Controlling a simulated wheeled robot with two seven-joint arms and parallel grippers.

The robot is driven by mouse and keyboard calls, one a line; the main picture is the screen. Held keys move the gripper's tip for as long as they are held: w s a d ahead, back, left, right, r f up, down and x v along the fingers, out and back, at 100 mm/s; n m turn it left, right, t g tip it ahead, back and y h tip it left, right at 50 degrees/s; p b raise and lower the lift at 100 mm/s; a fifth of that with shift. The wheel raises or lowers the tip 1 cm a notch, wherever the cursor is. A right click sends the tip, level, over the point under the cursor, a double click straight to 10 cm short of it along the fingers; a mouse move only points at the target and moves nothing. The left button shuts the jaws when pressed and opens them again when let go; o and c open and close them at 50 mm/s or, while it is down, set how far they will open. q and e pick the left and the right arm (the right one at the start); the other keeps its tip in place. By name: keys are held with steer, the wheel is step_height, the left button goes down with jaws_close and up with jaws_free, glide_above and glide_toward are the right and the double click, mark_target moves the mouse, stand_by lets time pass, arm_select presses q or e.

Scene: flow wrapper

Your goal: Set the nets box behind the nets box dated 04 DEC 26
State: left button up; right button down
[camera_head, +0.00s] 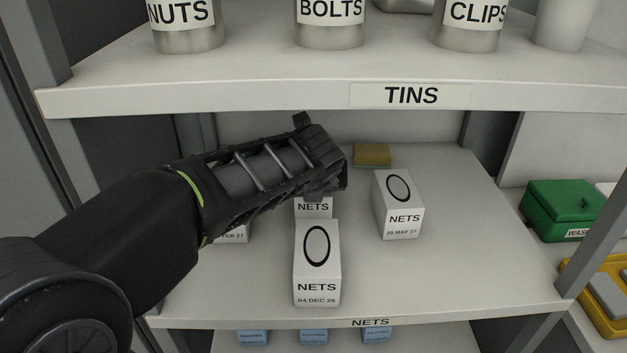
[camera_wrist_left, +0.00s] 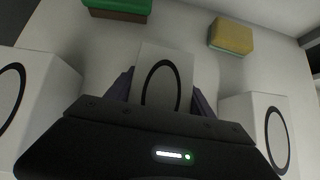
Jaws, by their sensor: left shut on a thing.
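The nets box dated 04 DEC 26 (camera_head: 317,264) stands upright at the front middle of the lower shelf. Another nets box (camera_head: 313,207) is directly behind it, partly hidden by the front box and my left gripper. My left gripper (camera_head: 318,190) reaches over from the left and is shut on this rear box. In the left wrist view, the held box (camera_wrist_left: 165,78) is between the two fingers, with its black oval showing. Whether it touches the shelf is unclear. My right gripper is not in view.
A nets box dated 25 MAY 27 (camera_head: 399,204) stands to the right, and one ending FEB 27 (camera_head: 233,233) at left is mostly hidden by my arm. A yellow sponge (camera_head: 372,155) lies behind. The TINS shelf (camera_head: 230,98) overhangs above. The right shelf area is clear.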

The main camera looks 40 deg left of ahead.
arm_select(q)
steer(key=shift+f, duration=0.1)
steer(key=shift+f, duration=0.15)
steer(key=o, duration=1.6)
steer(key=shift+c, duration=0.2)
steer(key=shift+r, duration=0.35)
steer(key=p+v, duration=0.1)
steer(key=v, duration=0.5)
steer(key=shift+d+r+p, duration=0.1)
steer(key=shift+p, duration=0.25)
steer(key=shift+s+d+r, duration=0.2)
steer(key=shift+s+r, duration=0.1)
steer(key=shift+s, duration=0.15)
